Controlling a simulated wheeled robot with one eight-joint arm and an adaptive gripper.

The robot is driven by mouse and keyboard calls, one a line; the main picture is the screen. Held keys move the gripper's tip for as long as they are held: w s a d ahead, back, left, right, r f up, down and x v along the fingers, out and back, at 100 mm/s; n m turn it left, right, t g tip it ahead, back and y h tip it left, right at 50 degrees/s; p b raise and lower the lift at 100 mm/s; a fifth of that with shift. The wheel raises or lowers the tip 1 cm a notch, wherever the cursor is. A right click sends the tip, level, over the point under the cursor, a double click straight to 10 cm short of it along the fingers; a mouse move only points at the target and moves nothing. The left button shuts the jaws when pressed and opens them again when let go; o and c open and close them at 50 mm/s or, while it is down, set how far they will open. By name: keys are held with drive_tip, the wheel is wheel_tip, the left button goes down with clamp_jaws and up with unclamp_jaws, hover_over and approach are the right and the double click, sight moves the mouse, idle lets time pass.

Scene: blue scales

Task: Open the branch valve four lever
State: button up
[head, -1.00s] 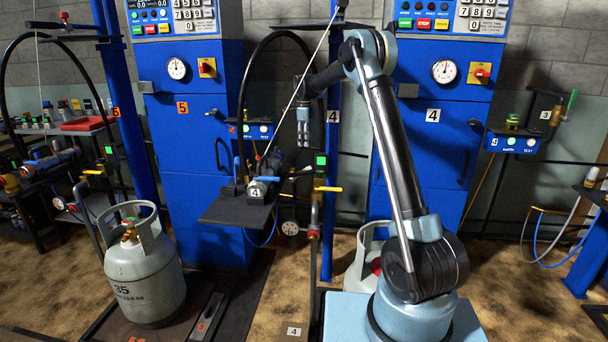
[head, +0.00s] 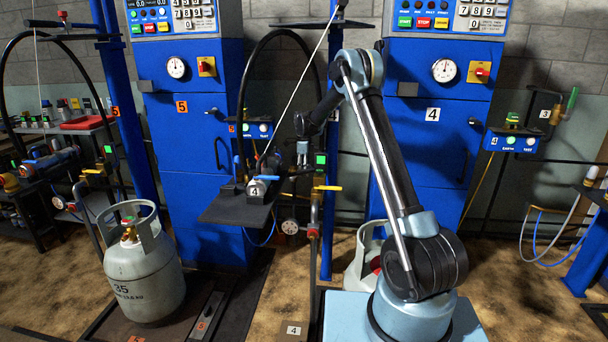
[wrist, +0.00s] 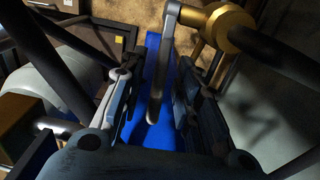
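In the wrist view a grey lever (wrist: 156,85) hangs from a brass valve body (wrist: 230,27) with a black pipe. It looks like the branch valve four lever, though no label shows there. My gripper (wrist: 155,95) is open, one finger on each side of the lever, with a gap visible to both. In the head view my gripper (head: 302,158) points down by the blue post marked 4, and this lever cannot be made out.
A yellow lever (head: 328,188) sits on the pipe below my gripper. A black shelf (head: 236,210) with a fitting marked 4 is at the left. The black hose (head: 262,45) arches close by. A grey gas cylinder (head: 145,280) stands at the front left.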

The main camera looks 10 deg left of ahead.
drive_tip(key=shift+f, duration=0.5)
clamp_jaws()
drive_tip(key=shift+a+r+h, duration=0.35)
drive_tip(key=shift+r+h, duration=0.05)
drive_tip(key=shift+h, duration=0.35)
drive_tip(key=shift+a+r+h, duration=0.35)
drive_tip(key=shift+h, duration=0.4)
drive_tip(key=shift+w, duration=0.1)
unclamp_jaws()
